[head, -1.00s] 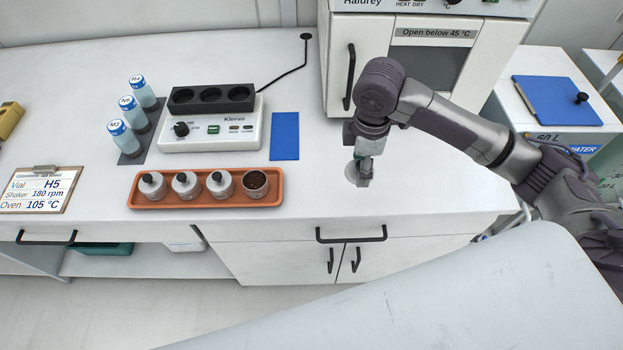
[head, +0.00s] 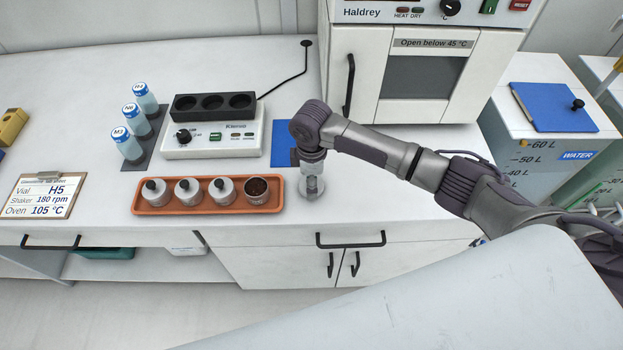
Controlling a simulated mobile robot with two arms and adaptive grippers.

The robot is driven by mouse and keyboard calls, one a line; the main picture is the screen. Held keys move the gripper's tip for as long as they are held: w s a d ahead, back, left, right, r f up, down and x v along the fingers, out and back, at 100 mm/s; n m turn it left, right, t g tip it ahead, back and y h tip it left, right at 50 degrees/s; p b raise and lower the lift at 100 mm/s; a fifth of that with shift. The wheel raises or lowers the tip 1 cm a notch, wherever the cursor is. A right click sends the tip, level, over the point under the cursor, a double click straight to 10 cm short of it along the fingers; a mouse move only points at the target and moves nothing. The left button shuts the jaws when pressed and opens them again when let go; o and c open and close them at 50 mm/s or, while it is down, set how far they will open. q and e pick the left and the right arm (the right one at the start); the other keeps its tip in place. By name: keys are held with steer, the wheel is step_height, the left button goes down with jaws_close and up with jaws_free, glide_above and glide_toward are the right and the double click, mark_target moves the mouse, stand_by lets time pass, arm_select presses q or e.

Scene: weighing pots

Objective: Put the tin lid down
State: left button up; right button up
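The tin lid (head: 305,193) is a small grey disc below my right gripper (head: 313,178), just right of the orange tray, at or close above the white counter. I cannot tell if it touches the counter. The gripper points down and appears shut on the lid's knob, which the fingers mostly hide. An open tin (head: 257,193) of dark brown soil stands at the right end of the tray (head: 210,209). Three lidded tins with black knobs, one of them here (head: 221,191), stand to its left. My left gripper is not in view.
A blue mat (head: 281,150) lies behind my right gripper, partly covered by the arm. A shaker (head: 211,139) with a black block stands left of it, beside several vials (head: 132,115). An oven (head: 415,75) stands at the back right. The counter right of the lid is clear.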

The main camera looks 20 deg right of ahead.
steer(key=shift+f, duration=0.3)
steer(key=shift+f, duration=0.1)
steer(key=o, duration=0.8)
step_height(320, 180, up, 12)
steer(key=shift+r+b, duration=0.15)
steer(key=shift+b, duration=0.3)
